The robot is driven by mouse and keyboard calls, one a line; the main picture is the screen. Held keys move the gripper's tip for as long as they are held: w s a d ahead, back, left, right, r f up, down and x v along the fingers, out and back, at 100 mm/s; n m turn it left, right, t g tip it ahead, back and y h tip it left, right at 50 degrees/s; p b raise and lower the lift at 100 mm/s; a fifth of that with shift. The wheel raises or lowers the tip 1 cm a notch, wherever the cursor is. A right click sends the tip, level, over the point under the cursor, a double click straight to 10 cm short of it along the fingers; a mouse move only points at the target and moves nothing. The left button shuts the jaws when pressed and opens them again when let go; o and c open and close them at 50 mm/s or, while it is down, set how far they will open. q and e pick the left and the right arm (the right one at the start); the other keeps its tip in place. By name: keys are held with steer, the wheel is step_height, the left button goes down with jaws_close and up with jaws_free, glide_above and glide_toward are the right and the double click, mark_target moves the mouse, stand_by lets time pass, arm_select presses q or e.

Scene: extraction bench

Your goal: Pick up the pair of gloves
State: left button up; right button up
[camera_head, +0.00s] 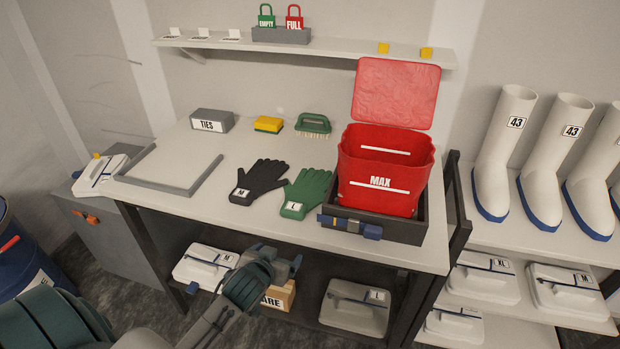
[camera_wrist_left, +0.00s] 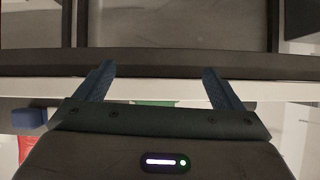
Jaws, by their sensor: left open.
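A black glove (camera_head: 262,180) marked M lies flat on the bench top, left of its middle. A green glove (camera_head: 310,188) marked L lies beside it on the right. My left gripper (camera_head: 280,262) is in front of the bench, below the gloves in the head view and apart from them. Its two fingers stand apart with nothing between them in the left wrist view (camera_wrist_left: 158,78). That view shows the bench's pale edge and dark frame behind the fingers; no glove shows clearly there. My right gripper is not in view.
A red MAX bin (camera_head: 382,170) with raised lid stands in a dark tray (camera_head: 405,229) right of the gloves. A grey-edged pale board (camera_head: 172,168) lies left. A TIES box (camera_head: 212,121), yellow sponge (camera_head: 269,124) and green brush (camera_head: 313,123) stand behind. Packages lie below the bench.

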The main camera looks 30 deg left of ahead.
arm_select(q)
steer(key=t+p, duration=0.1)
steer(key=t, duration=0.1)
glide_toward(291, 213)
steer(key=w, duration=0.1)
steer(key=p+x, duration=0.1)
steer(key=x, duration=0.4)
steer(key=shift+a+f, duration=0.1)
steer(key=shift+a, duration=0.05)
steer(key=p+x, duration=0.1)
steer(key=x, duration=0.4)
steer(key=shift+f+p, duration=0.15)
steer(key=shift+p, duration=0.2)
steer(key=shift+w+f, duration=0.2)
steer(key=shift+w, duration=0.05)
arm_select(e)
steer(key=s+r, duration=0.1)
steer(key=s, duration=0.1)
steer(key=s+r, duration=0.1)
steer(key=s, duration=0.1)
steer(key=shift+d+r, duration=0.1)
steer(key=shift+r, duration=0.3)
arm_select(q)
steer(key=shift+c, duration=0.4)
steer(key=c, duration=1)
